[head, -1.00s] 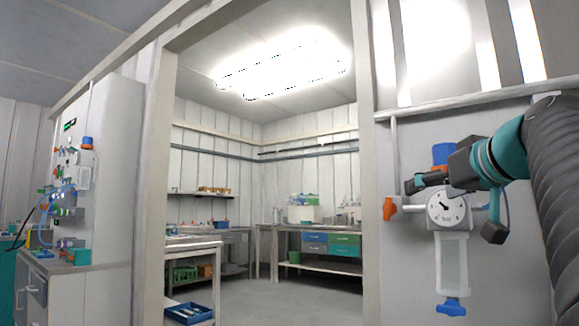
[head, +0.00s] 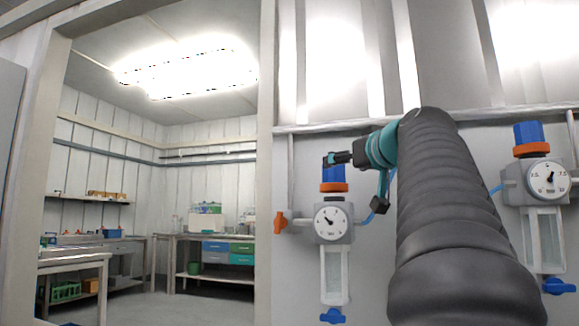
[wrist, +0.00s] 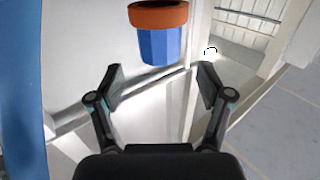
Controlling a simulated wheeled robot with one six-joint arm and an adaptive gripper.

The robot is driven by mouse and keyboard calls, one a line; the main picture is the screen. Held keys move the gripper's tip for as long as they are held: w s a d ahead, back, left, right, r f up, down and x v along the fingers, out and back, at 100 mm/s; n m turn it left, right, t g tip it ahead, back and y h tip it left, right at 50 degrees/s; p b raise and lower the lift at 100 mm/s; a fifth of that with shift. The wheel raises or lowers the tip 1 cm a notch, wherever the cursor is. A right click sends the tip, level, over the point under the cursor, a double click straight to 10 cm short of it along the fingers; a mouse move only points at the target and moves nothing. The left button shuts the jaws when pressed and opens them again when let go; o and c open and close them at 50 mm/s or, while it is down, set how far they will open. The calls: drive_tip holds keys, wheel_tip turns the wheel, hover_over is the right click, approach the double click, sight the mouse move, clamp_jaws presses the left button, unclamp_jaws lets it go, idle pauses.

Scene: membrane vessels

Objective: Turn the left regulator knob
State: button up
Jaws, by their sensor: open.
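The left regulator's blue knob (head: 332,174) sits above an orange ring (head: 334,187) on the wall at centre right, over a round gauge (head: 329,222). In the wrist view the blue knob (wrist: 160,46) is at the top centre, below its orange ring (wrist: 158,14). My gripper (head: 329,159) is at the knob's top in the head view. In the wrist view my gripper (wrist: 158,80) is open, with one finger on each side, and the knob lies just ahead of the fingertips. Whether a finger touches the knob cannot be told.
A second regulator with a blue knob (head: 527,133) is to the right, beyond my arm. An orange valve handle (head: 279,222) is left of the left gauge. A blue tube (head: 374,216) runs right from it. A doorway opens on a room with a bench (head: 214,237).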

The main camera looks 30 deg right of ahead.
sight(338, 166)
drive_tip(key=p+x, duration=0.1)
drive_tip(key=x, duration=0.5)
drive_tip(key=shift+w, duration=0.25)
drive_tip(key=c, duration=1.2)
